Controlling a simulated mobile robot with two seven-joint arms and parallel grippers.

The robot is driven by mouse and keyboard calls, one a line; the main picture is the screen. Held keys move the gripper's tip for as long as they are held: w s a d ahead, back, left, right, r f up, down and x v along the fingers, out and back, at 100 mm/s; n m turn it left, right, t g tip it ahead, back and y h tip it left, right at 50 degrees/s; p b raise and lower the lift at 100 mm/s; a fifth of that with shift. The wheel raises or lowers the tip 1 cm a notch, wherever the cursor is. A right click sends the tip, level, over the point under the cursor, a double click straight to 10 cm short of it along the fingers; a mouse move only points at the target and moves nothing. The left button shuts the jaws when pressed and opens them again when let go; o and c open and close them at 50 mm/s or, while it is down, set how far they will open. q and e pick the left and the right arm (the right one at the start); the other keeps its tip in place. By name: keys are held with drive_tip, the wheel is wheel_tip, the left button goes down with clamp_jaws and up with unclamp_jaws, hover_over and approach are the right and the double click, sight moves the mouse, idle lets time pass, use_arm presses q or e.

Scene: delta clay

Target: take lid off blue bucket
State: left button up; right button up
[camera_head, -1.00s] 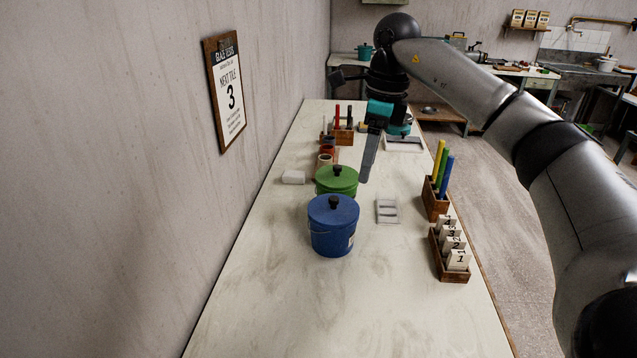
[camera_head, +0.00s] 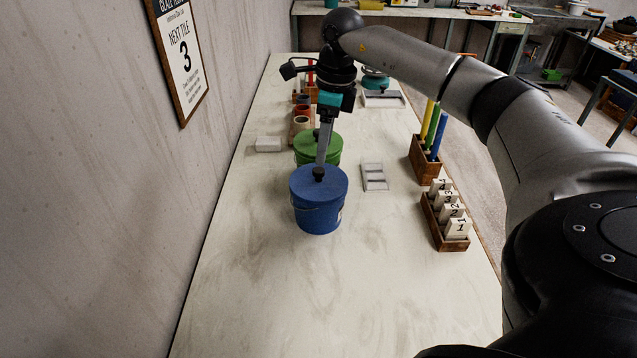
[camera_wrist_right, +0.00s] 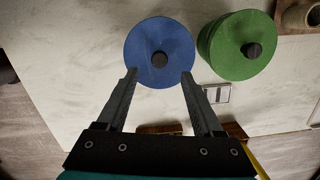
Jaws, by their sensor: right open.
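The blue bucket (camera_head: 319,212) stands upright on the table with its blue lid (camera_head: 306,180) on top. The lid has a dark round knob (camera_head: 318,174) in its middle. My right gripper (camera_head: 320,168) is open, with its fingers over the lid close to the knob in the head view. In the right wrist view the knob (camera_wrist_right: 160,59) lies just beyond the gap between the two fingertips (camera_wrist_right: 159,74), and nothing is between the fingers. I cannot tell whether the fingers touch the lid. My left gripper is not in view.
A green lidded bucket (camera_head: 330,145) stands right behind the blue one. A grey tray (camera_head: 375,177), a wooden box of numbered tiles (camera_head: 446,220) and a pen holder (camera_head: 424,160) stand to the right. A wall is at left. The front table is clear.

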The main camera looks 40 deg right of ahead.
sight(319, 170)
drive_tip(key=f, duration=0.5)
drive_tip(key=shift+w+a+f, duration=0.3)
drive_tip(key=shift+w, duration=0.05)
clamp_jaws()
idle(0.3)
